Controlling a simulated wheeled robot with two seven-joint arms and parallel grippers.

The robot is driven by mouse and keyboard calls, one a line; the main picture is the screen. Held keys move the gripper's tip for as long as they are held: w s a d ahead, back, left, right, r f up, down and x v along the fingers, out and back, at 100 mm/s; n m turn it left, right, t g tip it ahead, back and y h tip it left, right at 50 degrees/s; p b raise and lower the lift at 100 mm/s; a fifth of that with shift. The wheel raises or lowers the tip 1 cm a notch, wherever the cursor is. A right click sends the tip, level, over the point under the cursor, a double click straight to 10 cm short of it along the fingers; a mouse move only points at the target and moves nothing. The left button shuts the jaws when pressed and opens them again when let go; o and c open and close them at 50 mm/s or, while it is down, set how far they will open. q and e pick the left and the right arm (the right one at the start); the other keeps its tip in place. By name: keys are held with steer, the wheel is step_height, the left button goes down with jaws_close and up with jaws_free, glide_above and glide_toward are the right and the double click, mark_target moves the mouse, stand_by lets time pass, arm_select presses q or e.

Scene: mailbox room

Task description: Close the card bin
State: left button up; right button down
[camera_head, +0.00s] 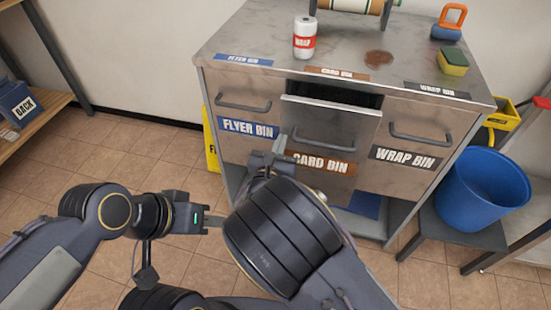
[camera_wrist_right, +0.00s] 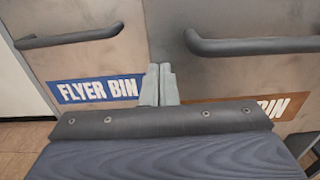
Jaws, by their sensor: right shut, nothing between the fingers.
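The card bin (camera_head: 335,122) is the middle bin of the metal cabinet. It stands partly open, with a dark gap along its top edge and its front pulled out from its neighbours. My right gripper (camera_head: 280,143) is shut and empty in front of the left part of the card bin. In the right wrist view its shut fingertips (camera_wrist_right: 160,78) lie between the flyer bin label and the left end of the card bin handle (camera_wrist_right: 250,43). I cannot tell whether they touch the bin. My left gripper (camera_head: 212,221) is low on the left, partly hidden behind my right arm.
The flyer bin (camera_head: 240,88) and wrap bin (camera_head: 418,115) look closed on either side. A wrap can (camera_head: 304,38), a sponge (camera_head: 453,62) and an orange-handled tool (camera_head: 449,22) stand on the cabinet top (camera_head: 345,40). A blue bucket (camera_head: 482,190) stands at the right.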

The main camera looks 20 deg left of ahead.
steer(key=w, duration=0.5)
steer(key=w+b, duration=0.1)
steer(key=w, duration=0.2)
steer(key=shift+w+r, duration=0.25)
steer(key=shift+w, duration=0.1)
steer(key=shift+d+r, duration=0.1)
